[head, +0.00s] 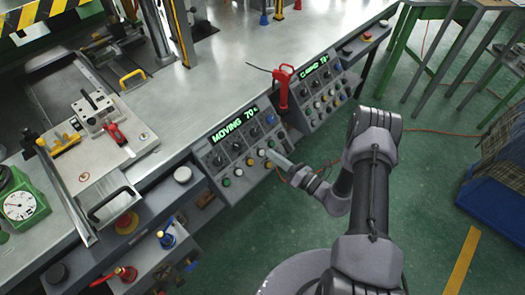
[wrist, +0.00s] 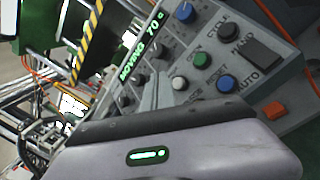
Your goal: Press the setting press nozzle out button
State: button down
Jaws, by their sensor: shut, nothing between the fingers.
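The left control panel (head: 226,160) is on the bench's front edge, with a lit green display reading MOVING 70 (head: 235,124). It carries several knobs and coloured buttons. My gripper (head: 272,155) is shut and empty, close to the panel's lower right part. In the wrist view its pale tip (wrist: 178,83) shows in front of the panel, between the knobs and the buttons. Contact cannot be told. A green button (wrist: 202,60), a blue button (wrist: 228,83) and a white button (wrist: 179,114) show near it. I cannot read a nozzle out label.
A second panel (head: 322,95) with its own lit display stands to the right. A red-handled tool (head: 283,85) stands between the panels. A black switch (wrist: 263,42) sits by the HAND and AUTO labels.

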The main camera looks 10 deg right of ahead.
jog(key=shift+s+d+r+p, duration=0.35)
jog(key=shift+s+r+p, duration=0.05)
jog(key=shift+s+r, duration=0.15)
jog(key=shift+s+d+r+p, duration=0.35)
jog(key=shift+s+r, duration=0.15)
